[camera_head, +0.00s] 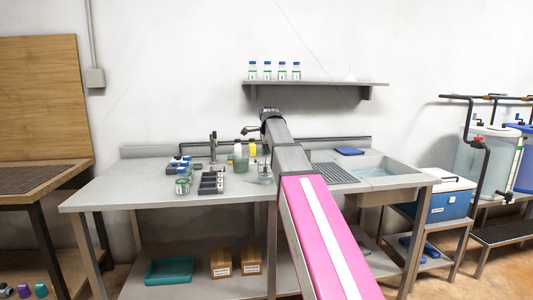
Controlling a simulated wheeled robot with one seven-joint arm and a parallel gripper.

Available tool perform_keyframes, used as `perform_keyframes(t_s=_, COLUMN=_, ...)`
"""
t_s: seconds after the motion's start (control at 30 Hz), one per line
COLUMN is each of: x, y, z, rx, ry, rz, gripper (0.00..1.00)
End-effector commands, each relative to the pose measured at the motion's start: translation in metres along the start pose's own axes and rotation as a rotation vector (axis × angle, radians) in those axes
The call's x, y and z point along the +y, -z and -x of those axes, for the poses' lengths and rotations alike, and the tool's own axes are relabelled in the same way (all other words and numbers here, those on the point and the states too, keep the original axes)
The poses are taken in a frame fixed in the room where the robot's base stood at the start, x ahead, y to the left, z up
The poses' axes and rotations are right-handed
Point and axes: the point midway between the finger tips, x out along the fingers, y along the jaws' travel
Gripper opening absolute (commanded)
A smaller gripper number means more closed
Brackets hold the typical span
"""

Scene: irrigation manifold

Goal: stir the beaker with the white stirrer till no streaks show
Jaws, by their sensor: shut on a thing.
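A small clear beaker (265,178) stands on the grey bench, left of my arm. A thin upright piece shows above it, too small to make out as the white stirrer. My arm reaches over the bench, and its dark end (251,130) shows above and slightly left of the beaker. My gripper's fingers and what they hold are mostly hidden or too small to see clearly. Streaks in the beaker cannot be made out.
A container with greenish contents (241,164) and a yellow-topped bottle (252,149) stand near the beaker. A sink (388,174) is at right. The bench's left end is clear.

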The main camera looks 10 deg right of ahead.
Motion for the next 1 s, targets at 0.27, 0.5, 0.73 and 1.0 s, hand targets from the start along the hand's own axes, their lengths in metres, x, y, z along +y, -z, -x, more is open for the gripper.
perform_keyframes(t_s=0.27, x=0.000, y=0.000, z=0.020, rx=0.000, ry=0.000, rz=0.000, gripper=0.00)
perform_keyframes(t_s=0.5, x=0.000, y=0.000, z=0.036, rx=0.000, ry=0.000, rz=0.000, gripper=0.00)
perform_keyframes(t_s=0.73, x=0.000, y=0.000, z=0.052, rx=0.000, ry=0.001, rz=0.000, gripper=0.00)
perform_keyframes(t_s=1.0, x=0.000, y=0.000, z=0.070, rx=0.000, ry=0.000, rz=0.000, gripper=0.00)
